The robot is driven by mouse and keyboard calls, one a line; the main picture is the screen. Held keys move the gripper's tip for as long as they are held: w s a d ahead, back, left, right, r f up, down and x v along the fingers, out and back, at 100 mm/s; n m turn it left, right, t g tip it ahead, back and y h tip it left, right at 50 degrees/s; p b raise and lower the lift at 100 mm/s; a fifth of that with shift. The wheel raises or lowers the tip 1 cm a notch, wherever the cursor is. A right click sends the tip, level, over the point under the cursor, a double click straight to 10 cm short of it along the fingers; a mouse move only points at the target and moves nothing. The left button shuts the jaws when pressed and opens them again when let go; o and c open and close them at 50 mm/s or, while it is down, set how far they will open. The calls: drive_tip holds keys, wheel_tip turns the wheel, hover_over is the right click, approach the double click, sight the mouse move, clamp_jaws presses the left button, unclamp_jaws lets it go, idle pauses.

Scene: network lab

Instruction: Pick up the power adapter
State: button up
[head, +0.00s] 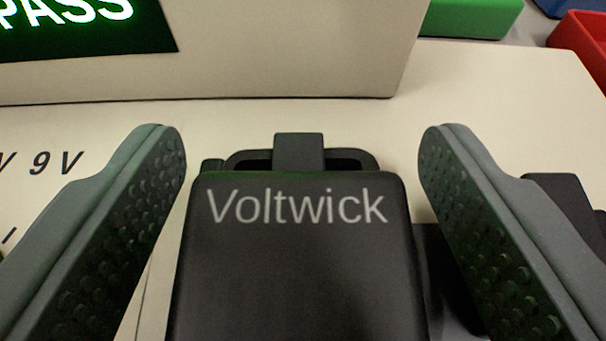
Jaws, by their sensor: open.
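The power adapter (295,265) is a black block with "Voltwick" printed in grey near its far edge. It lies at the bottom centre of the head view, and its near end is cut off by the frame. A black loop with a strap (299,153) sits at its far end. My gripper (302,150) is open, with one dark grey dimpled finger on each side of the adapter. Gaps show between the adapter and both fingertips. The right finger partly hides a dark object beside the adapter.
A beige box (290,50) with a green "PASS" display (75,25) stands just beyond the adapter. Another black object (570,205) lies right of the right finger. Green (470,18) and red (580,45) bins are at the back right. "9V" is printed on the pale surface at left.

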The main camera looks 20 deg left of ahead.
drive_tip(key=c, duration=1.2)
drive_tip(key=shift+o, duration=0.2)
